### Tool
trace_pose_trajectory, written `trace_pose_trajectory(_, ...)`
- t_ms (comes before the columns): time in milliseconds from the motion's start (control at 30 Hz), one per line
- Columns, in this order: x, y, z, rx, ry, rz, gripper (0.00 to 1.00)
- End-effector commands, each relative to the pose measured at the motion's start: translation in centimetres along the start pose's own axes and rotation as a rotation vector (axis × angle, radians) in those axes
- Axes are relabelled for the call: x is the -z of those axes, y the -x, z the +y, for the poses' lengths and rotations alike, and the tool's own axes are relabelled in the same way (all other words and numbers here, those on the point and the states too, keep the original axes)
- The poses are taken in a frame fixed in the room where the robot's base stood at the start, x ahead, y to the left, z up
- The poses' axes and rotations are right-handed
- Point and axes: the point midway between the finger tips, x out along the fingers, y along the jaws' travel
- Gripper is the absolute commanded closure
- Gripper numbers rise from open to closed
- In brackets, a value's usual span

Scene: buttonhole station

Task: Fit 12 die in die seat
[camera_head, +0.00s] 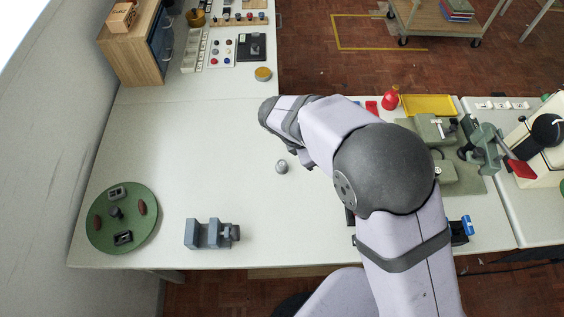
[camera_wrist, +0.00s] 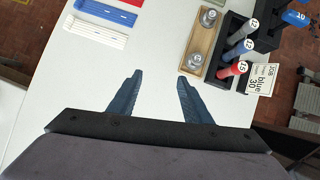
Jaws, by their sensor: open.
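My gripper (camera_wrist: 159,75) is open and empty above the white table in the wrist view. Nothing is between my fingers. I cannot make out the die seat for certain; a green press (camera_head: 485,147) with a red handle stands at the right in the head view. My arm hides part of that area.
A wooden tray (camera_wrist: 203,42) holds two metal pieces beside the rack. A card (camera_wrist: 262,77) reads "Job blue 30". Blue and red trays lie at upper left in the wrist view. A small metal piece (camera_head: 281,167), grey vise (camera_head: 207,234) and green turntable (camera_head: 98,236) stand on the table.

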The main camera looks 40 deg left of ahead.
Motion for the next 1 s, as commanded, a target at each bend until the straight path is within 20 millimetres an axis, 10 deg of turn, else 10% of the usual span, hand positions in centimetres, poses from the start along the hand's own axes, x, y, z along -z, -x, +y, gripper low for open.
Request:
trace_pose_trajectory(400,9.6,4.9,3.6,-0.185,0.544,0.405,0.55)
trace_pose_trajectory(1000,10.1,4.7,4.2,-0.292,0.919,0.375,0.55)
